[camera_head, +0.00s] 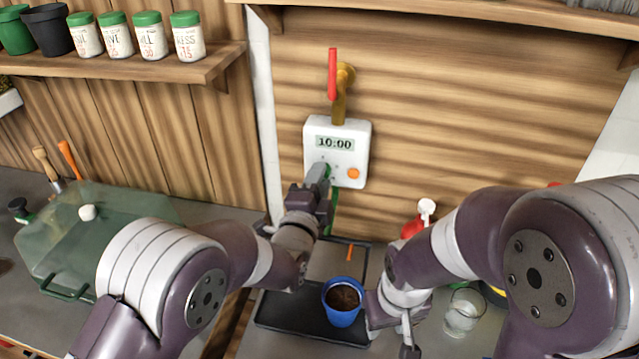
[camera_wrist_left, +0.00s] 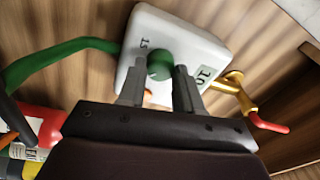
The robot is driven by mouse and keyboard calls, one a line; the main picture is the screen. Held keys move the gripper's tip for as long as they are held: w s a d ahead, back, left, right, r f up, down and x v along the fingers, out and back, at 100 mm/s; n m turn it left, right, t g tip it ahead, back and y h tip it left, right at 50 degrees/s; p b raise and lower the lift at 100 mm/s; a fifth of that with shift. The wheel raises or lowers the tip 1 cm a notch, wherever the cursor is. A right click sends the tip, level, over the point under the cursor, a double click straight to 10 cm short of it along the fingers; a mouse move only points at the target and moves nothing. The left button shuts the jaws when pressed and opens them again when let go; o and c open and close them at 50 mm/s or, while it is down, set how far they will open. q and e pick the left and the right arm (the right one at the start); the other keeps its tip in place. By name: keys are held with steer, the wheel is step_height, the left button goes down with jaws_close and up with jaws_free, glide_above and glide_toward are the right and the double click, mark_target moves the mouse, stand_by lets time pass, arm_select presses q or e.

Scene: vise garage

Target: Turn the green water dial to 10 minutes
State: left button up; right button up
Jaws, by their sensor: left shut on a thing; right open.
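The white water timer (camera_head: 337,134) hangs on the wooden wall below a brass tap, and its display reads 10:00. In the left wrist view the timer (camera_wrist_left: 185,38) shows the green dial (camera_wrist_left: 160,65) on its face, with the marks 15 and 10 near it. My left gripper (camera_head: 322,176) is at the lower left of the timer face and hides most of the dial in the head view. In the left wrist view its fingers (camera_wrist_left: 158,85) are shut on the green dial, one on each side. My right gripper (camera_head: 408,340) is low at the front, partly hidden by its arm.
A red tap lever (camera_head: 332,73) stands above the timer. A blue pot of soil (camera_head: 343,301) sits on a black tray (camera_head: 290,318) below. A glass (camera_head: 464,310) stands to the right. A shelf (camera_head: 150,66) holds several green-lidded jars. A translucent green box (camera_head: 100,230) is at left.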

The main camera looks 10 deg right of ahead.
arm_select(q)
steer(key=shift+f+m, duration=0.35)
steer(key=shift+m, duration=0.25)
steer(key=o, duration=1)
steer(key=shift+r, duration=0.1)
steer(key=shift+o, duration=0.2)
steer(key=shift+r, duration=0.1)
steer(key=r+b+v, duration=0.1)
steer(key=v, duration=1.1)
steer(key=shift+s+a+f+b, duration=0.2)
steer(key=shift+s+f+b, duration=0.15)
steer(key=shift+f+b, duration=0.05)
